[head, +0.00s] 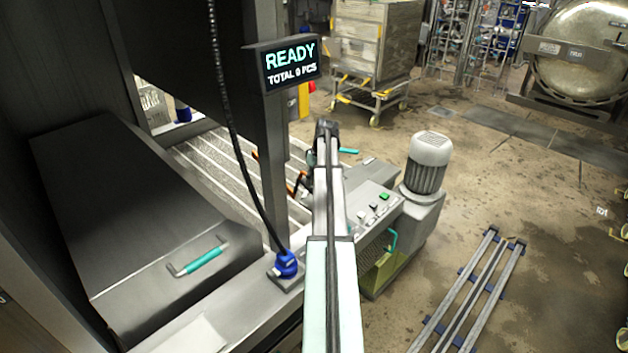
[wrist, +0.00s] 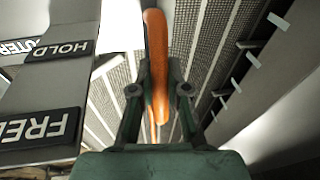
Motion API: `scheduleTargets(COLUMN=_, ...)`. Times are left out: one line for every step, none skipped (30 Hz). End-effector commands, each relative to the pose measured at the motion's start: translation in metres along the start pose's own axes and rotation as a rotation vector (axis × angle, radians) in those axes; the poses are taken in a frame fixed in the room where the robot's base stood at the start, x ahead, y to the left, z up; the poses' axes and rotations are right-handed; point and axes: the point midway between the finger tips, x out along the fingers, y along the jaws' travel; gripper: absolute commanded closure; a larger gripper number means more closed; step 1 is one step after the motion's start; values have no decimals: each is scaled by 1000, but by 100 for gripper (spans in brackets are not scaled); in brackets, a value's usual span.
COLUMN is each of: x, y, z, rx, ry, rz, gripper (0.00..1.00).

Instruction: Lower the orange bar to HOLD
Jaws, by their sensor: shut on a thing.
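The orange bar (wrist: 155,45) runs lengthwise up the middle of the wrist view. My gripper (wrist: 158,98) is shut on it, with one finger on each side. A grey plate on the left carries a black HOLD label (wrist: 60,50) and, nearer my gripper, a black FREE label (wrist: 40,128); both read upside down. The bar lies to the right of both labels, apart from them in the picture. In the head view my own arm hides most of the bar; small orange pieces (head: 301,184) show left of it, and I cannot tell which part they are.
A conveyor with pale strips (head: 205,160) runs beneath. A dark post with a READY display (head: 290,65) stands left of my arm. A button panel (head: 372,205) and a grey motor (head: 428,160) stand close on the right. Open floor lies beyond.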

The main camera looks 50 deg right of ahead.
Motion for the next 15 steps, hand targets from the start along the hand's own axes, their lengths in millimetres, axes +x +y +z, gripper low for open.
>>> scheduleTargets(x=4, y=3, z=-7, rx=4, ry=-36, rz=-3, gripper=100)
scheduleTargets(x=6, y=3, z=-8, rx=9, ry=-58, rz=-4, gripper=100)
scheduleTargets(x=9, y=4, z=-10, rx=14, ry=-87, rz=-5, gripper=100)
scheduleTargets(x=11, y=4, z=-11, rx=18, ry=-107, rz=-6, gripper=100)
scheduleTargets(x=13, y=5, z=-11, rx=23, ry=-129, rz=-7, gripper=100)
scheduleTargets(x=15, y=5, z=-13, rx=28, ry=-154, rz=-8, gripper=100)
scheduleTargets(x=17, y=5, z=-14, rx=32, ry=-174, rz=-8, gripper=100)
scheduleTargets(x=19, y=5, z=-15, rx=35, ry=-192, rz=-9, gripper=100)
scheduleTargets(x=21, y=6, z=-16, rx=39, ry=-214, rz=-9, gripper=100)
scheduleTargets(x=22, y=6, z=-16, rx=43, ry=-230, rz=-10, gripper=100)
scheduleTargets(x=24, y=6, z=-16, rx=47, ry=-245, rz=-11, gripper=100)
scheduleTargets(x=26, y=7, z=-17, rx=51, ry=-263, rz=-11, gripper=100)
scheduleTargets(x=27, y=7, z=-17, rx=53, ry=-275, rz=-11, gripper=100)
scheduleTargets(x=28, y=7, z=-17, rx=55, ry=-287, rz=-12, gripper=100)
scheduleTargets(x=30, y=7, z=-18, rx=57, ry=-300, rz=-13, gripper=100)
